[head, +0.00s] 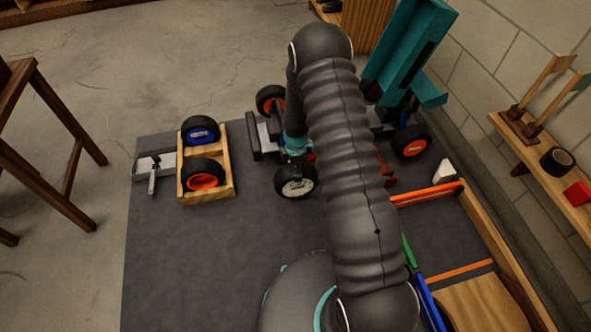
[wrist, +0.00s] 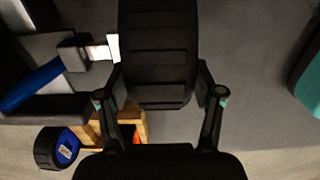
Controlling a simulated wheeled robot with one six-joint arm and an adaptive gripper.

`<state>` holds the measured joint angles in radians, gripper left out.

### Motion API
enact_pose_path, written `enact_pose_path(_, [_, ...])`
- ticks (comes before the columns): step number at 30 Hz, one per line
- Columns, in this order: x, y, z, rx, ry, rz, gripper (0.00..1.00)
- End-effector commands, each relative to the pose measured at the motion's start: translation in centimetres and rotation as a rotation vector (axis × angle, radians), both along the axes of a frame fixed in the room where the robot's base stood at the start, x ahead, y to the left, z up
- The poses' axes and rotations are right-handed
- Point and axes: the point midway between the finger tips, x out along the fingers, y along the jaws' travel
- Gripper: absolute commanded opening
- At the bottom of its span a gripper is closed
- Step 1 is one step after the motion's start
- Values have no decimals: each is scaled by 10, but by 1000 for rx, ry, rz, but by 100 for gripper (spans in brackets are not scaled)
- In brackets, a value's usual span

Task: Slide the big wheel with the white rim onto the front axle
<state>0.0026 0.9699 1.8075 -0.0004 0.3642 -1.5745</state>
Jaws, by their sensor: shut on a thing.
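The big wheel with the white rim (head: 296,184) has a black tyre and hangs at my gripper (head: 295,150) in the head view, beside the car's near side. In the wrist view its tread (wrist: 155,50) stands between the fingers of my gripper (wrist: 160,82), which is shut on it. A grey block with a pale stub (wrist: 98,51), perhaps the front axle, points at the wheel's left side; I cannot tell if they touch. The car shows its grey front bumper (head: 264,136); my arm hides its middle. A wheel with an orange rim (head: 272,100) sits at the car's far front.
A wooden crate (head: 228,183) at left holds a blue-rimmed wheel (head: 201,131) and an orange-rimmed wheel (head: 203,174). A grey tool (head: 154,166) lies beside it. A teal stand (head: 405,60) rises behind the car. The dark mat (head: 190,260) is clear in front.

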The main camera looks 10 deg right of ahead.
Motion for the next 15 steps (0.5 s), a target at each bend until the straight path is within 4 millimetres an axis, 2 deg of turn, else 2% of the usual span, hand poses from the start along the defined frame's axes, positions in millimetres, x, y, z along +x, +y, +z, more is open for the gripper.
enact_pose_path(15, [4, 0, 0, 0, -2, 0, 11])
